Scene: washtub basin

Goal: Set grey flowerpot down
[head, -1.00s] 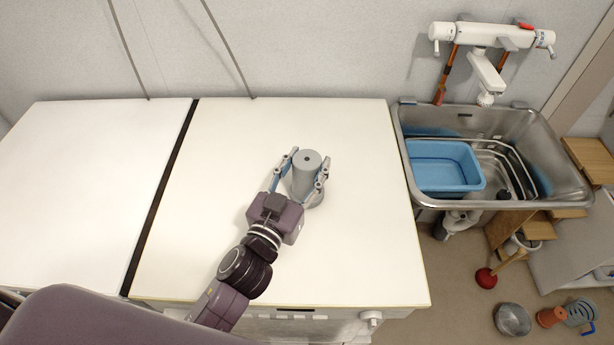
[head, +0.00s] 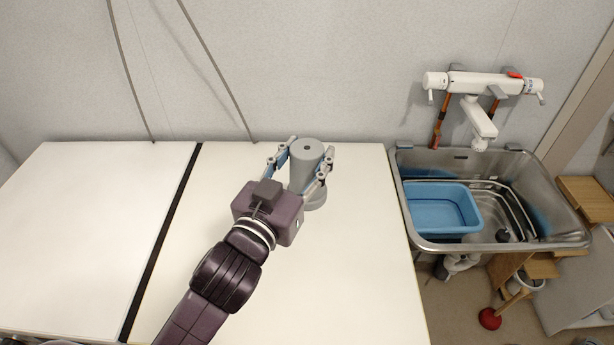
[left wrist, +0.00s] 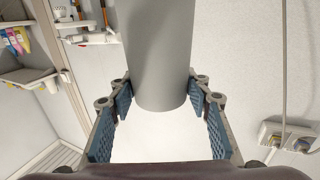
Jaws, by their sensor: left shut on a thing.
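The grey flowerpot (head: 307,172) is held over the right part of the white worktop (head: 350,260), near its back edge. It stands upright, its narrow end with a small hole facing up and its wide rim down. My left gripper (head: 311,150) is shut on it, one finger on each side. In the left wrist view the pot (left wrist: 160,55) fills the space between the blue-padded fingers. I cannot tell whether its rim touches the worktop. My right gripper is not in view.
The worktop around the pot is clear, with a dark seam (head: 165,245) to its left. A steel sink (head: 555,235) with a blue basin (head: 440,238) stands to the right, below a white tap (head: 482,84). The wall rises behind the worktop.

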